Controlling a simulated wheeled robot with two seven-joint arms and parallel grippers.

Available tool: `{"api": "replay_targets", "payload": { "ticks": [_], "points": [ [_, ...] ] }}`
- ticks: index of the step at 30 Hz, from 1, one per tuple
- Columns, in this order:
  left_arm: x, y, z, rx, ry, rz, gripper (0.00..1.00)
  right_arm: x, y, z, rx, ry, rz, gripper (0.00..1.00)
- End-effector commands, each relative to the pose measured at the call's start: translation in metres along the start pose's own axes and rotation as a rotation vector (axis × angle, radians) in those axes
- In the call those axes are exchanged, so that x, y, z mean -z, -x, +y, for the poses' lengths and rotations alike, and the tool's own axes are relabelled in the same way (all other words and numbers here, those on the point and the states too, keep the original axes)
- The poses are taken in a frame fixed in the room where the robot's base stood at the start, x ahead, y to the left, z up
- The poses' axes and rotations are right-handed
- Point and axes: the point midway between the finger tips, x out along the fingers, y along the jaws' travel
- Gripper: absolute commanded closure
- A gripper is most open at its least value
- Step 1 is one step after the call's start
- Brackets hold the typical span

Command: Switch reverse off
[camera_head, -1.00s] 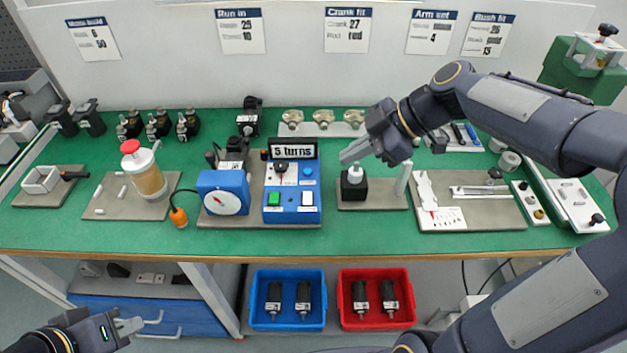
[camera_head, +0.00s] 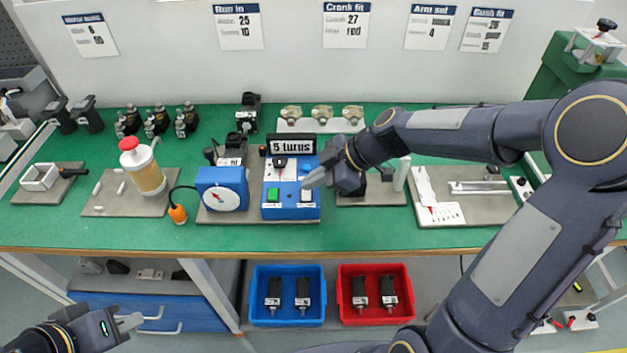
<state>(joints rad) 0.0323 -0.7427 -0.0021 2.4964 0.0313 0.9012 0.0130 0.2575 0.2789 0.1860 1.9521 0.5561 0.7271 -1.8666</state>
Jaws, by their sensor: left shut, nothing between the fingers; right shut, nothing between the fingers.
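The blue control box (camera_head: 290,212) stands on a grey base plate on the green bench. It carries a green button (camera_head: 272,195), a white button (camera_head: 306,196), a black knob (camera_head: 280,163) and a small blue-white button or light. A display (camera_head: 292,144) above it reads "5 turns". Which control is the reverse switch, and its state, I cannot tell. My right gripper (camera_head: 308,181) is shut and empty, its fingertips over the box's right side, just above the white button. My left gripper (camera_head: 131,322) is shut and empty at the lower left, below the bench's front edge.
A blue gauge unit (camera_head: 222,189) stands left of the box. The black block (camera_head: 374,189) is partly hidden by my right arm. A red-capped jar (camera_head: 146,170) stands further left. Blue (camera_head: 258,314) and red (camera_head: 346,312) bins hold dark parts below the bench.

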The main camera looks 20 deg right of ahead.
Motion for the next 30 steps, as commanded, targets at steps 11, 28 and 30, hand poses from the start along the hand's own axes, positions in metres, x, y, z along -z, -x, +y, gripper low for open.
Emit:
{"api": "replay_targets", "payload": {
  "ticks": [11, 28, 30],
  "points": [
    [0.0, 0.0, 0.0, 0.0, 0.0, 0.0, 1.0, -0.0062, -0.0057, -0.0001, 0.0, 0.0, -0.001, 1.0],
    [-0.0033, -0.0067, -0.0031, 0.0, 0.0, 0.0, 1.0, -0.0118, -0.0109, -0.0018, 0.047, -0.045, -0.002, 1.0],
    [-0.0044, -0.0087, -0.004, 0.0, 0.0, 0.0, 1.0, -0.0118, -0.0107, -0.0045, 0.047, -0.045, -0.002, 1.0]
  ]
}}
